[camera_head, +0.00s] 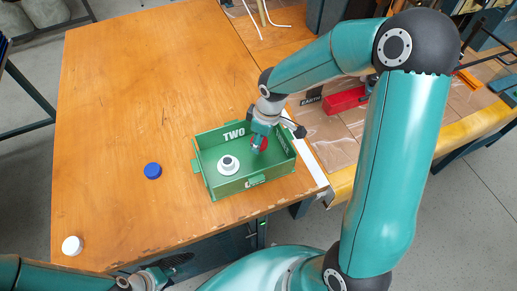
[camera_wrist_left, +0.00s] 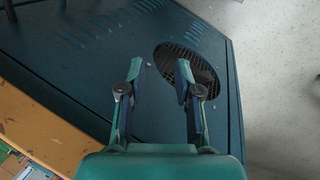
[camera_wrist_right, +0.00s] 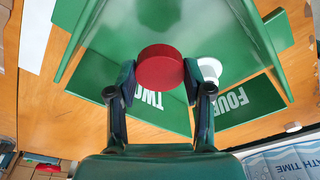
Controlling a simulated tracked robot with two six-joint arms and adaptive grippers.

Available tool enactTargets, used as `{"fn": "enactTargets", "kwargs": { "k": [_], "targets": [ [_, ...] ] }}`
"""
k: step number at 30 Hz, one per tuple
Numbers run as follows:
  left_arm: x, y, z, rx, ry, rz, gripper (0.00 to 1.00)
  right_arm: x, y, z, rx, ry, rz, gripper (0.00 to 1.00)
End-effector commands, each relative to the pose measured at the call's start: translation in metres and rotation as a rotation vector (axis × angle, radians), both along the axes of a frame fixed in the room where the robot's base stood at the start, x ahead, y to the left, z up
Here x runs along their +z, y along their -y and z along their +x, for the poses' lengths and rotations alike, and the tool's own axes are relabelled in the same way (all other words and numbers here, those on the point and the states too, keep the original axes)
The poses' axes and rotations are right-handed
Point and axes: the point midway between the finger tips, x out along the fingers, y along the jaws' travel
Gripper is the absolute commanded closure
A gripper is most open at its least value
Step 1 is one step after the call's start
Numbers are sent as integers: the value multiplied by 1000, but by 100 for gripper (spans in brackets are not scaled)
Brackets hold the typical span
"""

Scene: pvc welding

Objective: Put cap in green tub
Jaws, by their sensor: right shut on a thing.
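The green tub (camera_head: 226,189), marked TWO on its far wall, stands at the right side of the wooden table. My right gripper (camera_head: 258,143) is shut on a red cap (camera_head: 263,144) and holds it over the tub's right part. In the right wrist view the red cap (camera_wrist_right: 160,66) sits between the fingertips, with the tub's wall (camera_wrist_right: 100,82) around it. A white flanged piece (camera_head: 228,164) with a dark centre sits in the tub. A blue cap (camera_head: 152,171) and a white cap (camera_head: 72,245) lie on the table. My left gripper (camera_wrist_left: 163,87) is open and empty.
The wooden table (camera_head: 120,110) is mostly clear left of the tub. A red box (camera_head: 345,100) and a panel marked EARTH stand on the other bench to the right. The left wrist view faces a dark blue cabinet (camera_wrist_left: 90,60) with a round grille.

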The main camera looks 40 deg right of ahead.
Motion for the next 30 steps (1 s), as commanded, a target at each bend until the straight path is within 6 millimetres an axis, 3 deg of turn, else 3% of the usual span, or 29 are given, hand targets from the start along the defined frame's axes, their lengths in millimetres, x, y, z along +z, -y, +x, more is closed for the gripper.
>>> {"fn": "enactTargets", "kwargs": {
  "k": [15,26,27,30],
  "targets": [
    [-4,0,0,0,0,0,67,-55,0,0,-1,-1,0,65],
    [-7,0,0,0,0,0,67,-59,1,0,-1,0,-1,65],
    [-7,0,0,0,0,0,67,-59,1,0,-1,1,0,48],
    [-6,0,0,0,0,0,67,-58,1,0,-1,0,-1,31]
  ]
}}
